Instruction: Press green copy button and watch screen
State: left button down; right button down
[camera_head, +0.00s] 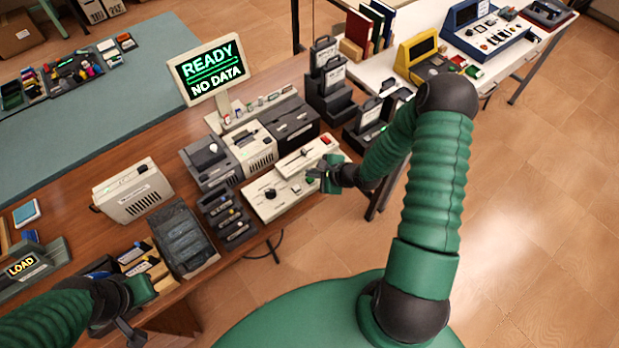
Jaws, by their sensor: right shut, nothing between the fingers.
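The screen (208,70) stands on a stalk at the back of the wooden bench and reads "READY" and "NO DATA" in green and white letters. A cream control panel (268,208) with a black knob lies at the bench's front edge. A small green spot, likely the green copy button (309,180), shows at its right part, partly hidden by my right gripper. My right gripper (320,176) is shut and empty, at the panel's right end; I cannot tell whether it touches the button. My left gripper (130,328) is low at the left, near the bench's front edge; its fingers are unclear.
Grey and cream machines (250,148) stand behind the panel. A black rack (228,215) and a dark tray (183,238) lie to its left. A cream box (133,190) stands further left. Black card holders (328,85) stand at the right. Bare wood lies around the cream box.

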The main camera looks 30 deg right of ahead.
jog(key=shift+d, duration=0.3)
jog(key=shift+a, duration=0.45)
jog(key=shift+d+f, duration=0.15)
jog(key=shift+f, duration=0.1)
pick_arm(q)
jog(key=shift+d+r, duration=0.1)
jog(key=shift+d, duration=0.2)
pick_arm(e)
jog(key=shift+d+f, duration=0.2)
jog(key=shift+d, duration=0.1)
pick_arm(q)
jog(key=shift+a, duration=0.35)
pick_arm(e)
jog(key=shift+a, duration=0.25)
